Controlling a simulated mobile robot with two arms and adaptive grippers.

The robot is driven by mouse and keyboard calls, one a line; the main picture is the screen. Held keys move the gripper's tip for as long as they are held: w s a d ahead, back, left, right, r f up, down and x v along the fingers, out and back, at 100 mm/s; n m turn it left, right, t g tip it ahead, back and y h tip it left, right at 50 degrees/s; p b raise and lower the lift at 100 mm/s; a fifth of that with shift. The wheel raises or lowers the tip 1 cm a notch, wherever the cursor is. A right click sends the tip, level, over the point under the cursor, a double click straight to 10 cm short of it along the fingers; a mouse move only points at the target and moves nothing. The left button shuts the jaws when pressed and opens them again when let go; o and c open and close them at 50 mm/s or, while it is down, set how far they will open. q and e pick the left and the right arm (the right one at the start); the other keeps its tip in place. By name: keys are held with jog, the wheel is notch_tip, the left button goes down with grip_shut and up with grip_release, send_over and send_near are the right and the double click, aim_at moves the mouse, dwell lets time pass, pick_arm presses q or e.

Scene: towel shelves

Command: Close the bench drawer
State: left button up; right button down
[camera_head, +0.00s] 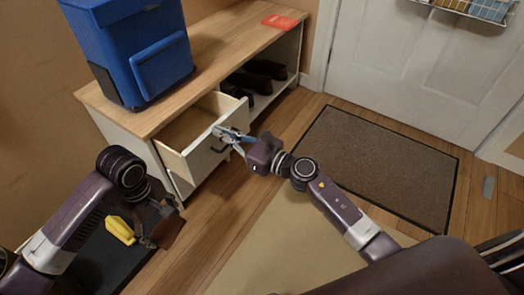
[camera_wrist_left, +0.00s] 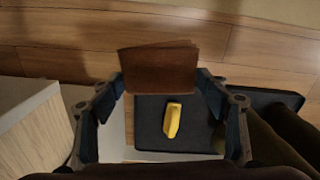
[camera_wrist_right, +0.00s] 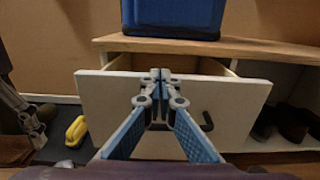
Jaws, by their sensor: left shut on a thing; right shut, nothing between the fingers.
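The bench (camera_head: 240,45) has a wooden top and a white drawer (camera_head: 178,132) pulled well open; its inside looks empty. The white drawer front (camera_wrist_right: 238,98) with a dark handle (camera_wrist_right: 207,122) faces my right wrist camera. My right gripper (camera_head: 222,133) is shut and empty, its tips at the upper part of the drawer front in the right wrist view (camera_wrist_right: 160,76); I cannot tell whether they touch it. My left gripper (camera_head: 163,225) is shut on a flat brown leather-like item (camera_wrist_left: 158,68), held away from the drawer at the lower left.
A blue cooler-like box (camera_head: 135,45) and a red item (camera_head: 280,21) stand on the bench top. Dark shoes (camera_head: 257,75) sit in the open cubby. A yellow item (camera_head: 120,230) lies on a black tray (camera_head: 100,262). A brown doormat (camera_head: 380,155) lies before the door.

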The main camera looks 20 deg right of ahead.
pick_arm(q)
jog(key=shift+f+b, duration=0.6)
jog(key=shift+f, duration=0.1)
pick_arm(e)
jog(key=x, duration=0.8)
